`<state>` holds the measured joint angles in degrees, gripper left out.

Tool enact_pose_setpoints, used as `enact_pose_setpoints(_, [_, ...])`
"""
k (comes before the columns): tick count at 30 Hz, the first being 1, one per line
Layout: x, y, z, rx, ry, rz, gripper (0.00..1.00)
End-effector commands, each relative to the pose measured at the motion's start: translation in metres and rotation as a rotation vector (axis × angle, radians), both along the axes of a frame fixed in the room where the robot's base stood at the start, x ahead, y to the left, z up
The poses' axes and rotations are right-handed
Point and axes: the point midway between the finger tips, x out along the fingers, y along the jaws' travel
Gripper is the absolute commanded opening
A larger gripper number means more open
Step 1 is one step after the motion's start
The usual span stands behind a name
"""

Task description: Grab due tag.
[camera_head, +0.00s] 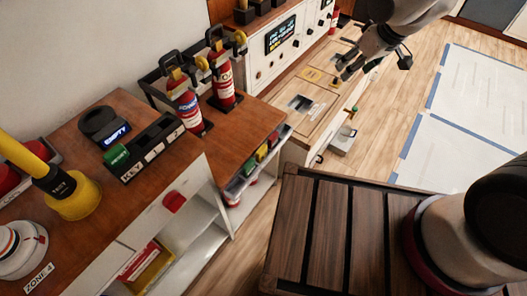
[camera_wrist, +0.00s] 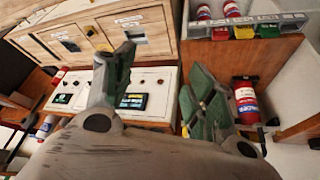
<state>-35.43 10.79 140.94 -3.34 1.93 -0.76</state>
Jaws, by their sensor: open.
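A small yellow tag-like piece (camera_head: 313,77) lies on the wooden breaker cabinet (camera_head: 325,62) in the head view, between two dark openings. Its writing is too small to read, so I cannot tell whether it is the due tag. A small yellow piece (camera_wrist: 92,32) also shows on the wooden face in the wrist view. My gripper (camera_head: 374,68) is above the right part of the cabinet in the head view. In the wrist view my gripper (camera_wrist: 160,66) has its fingers apart with nothing between them. It is apart from the yellow piece.
A white panel with a lit display (camera_head: 281,36) adjoins the cabinet. Two fire extinguishers (camera_head: 184,102) (camera_head: 222,80) stand on the brown counter (camera_head: 245,122). A key box (camera_head: 150,147) is at the left. The floor with taped white sheets (camera_head: 470,105) is clear at the right.

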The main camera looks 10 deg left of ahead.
Motion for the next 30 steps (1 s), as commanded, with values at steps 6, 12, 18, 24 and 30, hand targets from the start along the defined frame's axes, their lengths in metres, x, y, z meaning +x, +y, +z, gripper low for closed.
enact_pose_setpoints(6, [-0.045, 0.118, -0.123, 0.022, -0.003, 0.276, 0.55])
enact_pose_setpoints(12, [-0.099, 0.168, -0.199, 0.053, -0.007, 0.44, 0.55])
enact_pose_setpoints(18, [-0.121, 0.184, -0.229, 0.07, -0.01, 0.497, 0.55])
enact_pose_setpoints(24, [-0.117, 0.195, -0.25, 0.071, -0.01, 0.499, 0.55])
enact_pose_setpoints(30, [-0.11, 0.211, -0.275, 0.071, -0.011, 0.499, 0.55])
